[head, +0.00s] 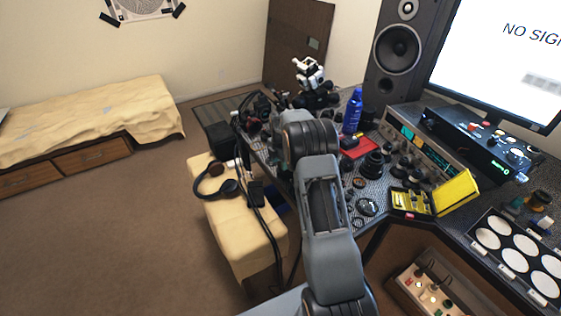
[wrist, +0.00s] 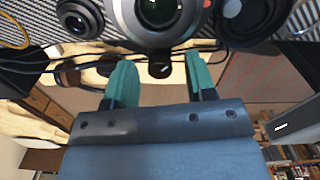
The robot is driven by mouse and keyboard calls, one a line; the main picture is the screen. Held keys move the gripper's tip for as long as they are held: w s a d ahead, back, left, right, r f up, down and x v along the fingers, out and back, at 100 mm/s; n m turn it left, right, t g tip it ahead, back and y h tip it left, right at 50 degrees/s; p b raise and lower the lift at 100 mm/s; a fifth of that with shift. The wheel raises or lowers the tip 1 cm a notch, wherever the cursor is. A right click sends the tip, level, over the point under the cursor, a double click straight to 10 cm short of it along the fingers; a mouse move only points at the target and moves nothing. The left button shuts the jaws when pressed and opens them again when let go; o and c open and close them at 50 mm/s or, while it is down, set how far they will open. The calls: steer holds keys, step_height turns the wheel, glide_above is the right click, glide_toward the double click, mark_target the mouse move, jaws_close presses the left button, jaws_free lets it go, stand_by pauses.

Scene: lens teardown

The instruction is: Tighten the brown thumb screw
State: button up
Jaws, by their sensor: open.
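In the wrist view my gripper (wrist: 159,64) is open, with one green fingertip on each side of a small dark knob (wrist: 160,69). The knob sits just below a large round lens body (wrist: 162,12) with a grey rim. It looks near black here, so I cannot tell whether it is the brown thumb screw. Clear gaps show between the knob and both fingertips. In the head view my arm hides the gripper and whatever is in front of it.
Other dark round lens parts (wrist: 80,17) flank the lens body in the wrist view. In the head view the bench holds a blue bottle (head: 352,111), a red mat (head: 362,150), loose lens rings and a yellow tool case (head: 456,193). A cushioned bench (head: 240,237) with headphones stands left of my arm.

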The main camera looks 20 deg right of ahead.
jaws_close()
stand_by(0.5)
steer(key=shift+m, duration=0.3)
steer(key=shift+m+b, duration=0.45)
steer(key=shift+m, duration=2.25)
jaws_free()
steer(key=shift+r, duration=0.1)
